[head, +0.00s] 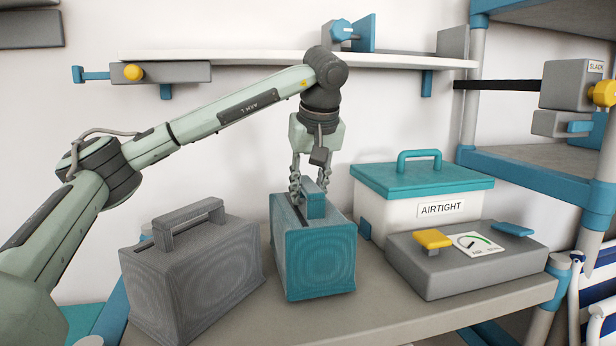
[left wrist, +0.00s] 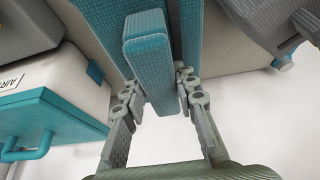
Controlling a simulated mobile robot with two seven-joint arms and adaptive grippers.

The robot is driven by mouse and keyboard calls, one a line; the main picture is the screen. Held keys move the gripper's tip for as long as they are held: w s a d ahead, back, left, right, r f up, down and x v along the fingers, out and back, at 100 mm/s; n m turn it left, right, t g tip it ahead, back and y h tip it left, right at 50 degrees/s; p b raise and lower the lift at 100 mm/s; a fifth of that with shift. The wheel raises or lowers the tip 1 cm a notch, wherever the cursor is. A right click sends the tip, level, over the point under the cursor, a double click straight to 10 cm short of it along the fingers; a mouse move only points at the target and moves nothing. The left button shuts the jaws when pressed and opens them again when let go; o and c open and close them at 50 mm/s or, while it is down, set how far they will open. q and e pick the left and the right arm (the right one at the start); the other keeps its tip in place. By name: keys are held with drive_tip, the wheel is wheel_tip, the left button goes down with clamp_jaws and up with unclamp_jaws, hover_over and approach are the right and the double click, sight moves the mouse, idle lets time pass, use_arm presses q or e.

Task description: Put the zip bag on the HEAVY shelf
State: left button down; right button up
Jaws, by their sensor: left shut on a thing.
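A teal ribbed bag (head: 314,258) with an upright handle stands on the grey table, near its middle. A grey ribbed bag (head: 190,278) with a handle stands to its left. Neither bears a readable label, so I cannot tell by name which is the zip bag. My left gripper (head: 310,184) comes from above and is shut on the teal bag's handle, which shows between the fingers in the left wrist view (left wrist: 148,55). The bag seems to rest on the table. No sign reading HEAVY is in view. My right gripper is not in view.
An AIRTIGHT box (head: 393,212) with a teal lid and a grey gauge unit (head: 466,262) stand right of the teal bag on the table (head: 400,318). A white wall shelf (head: 240,57) runs above. A blue-posted rack (head: 540,168) at right holds a SLACK-labelled grey block (head: 572,84).

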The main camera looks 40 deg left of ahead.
use_arm(q)
drive_tip(key=shift+f, duration=0.35)
drive_tip(key=c, duration=1.4)
unclamp_jaws()
drive_tip(key=shift+f, duration=0.1)
drive_tip(key=shift+c, duration=0.2)
drive_tip(key=shift+o, duration=1.3)
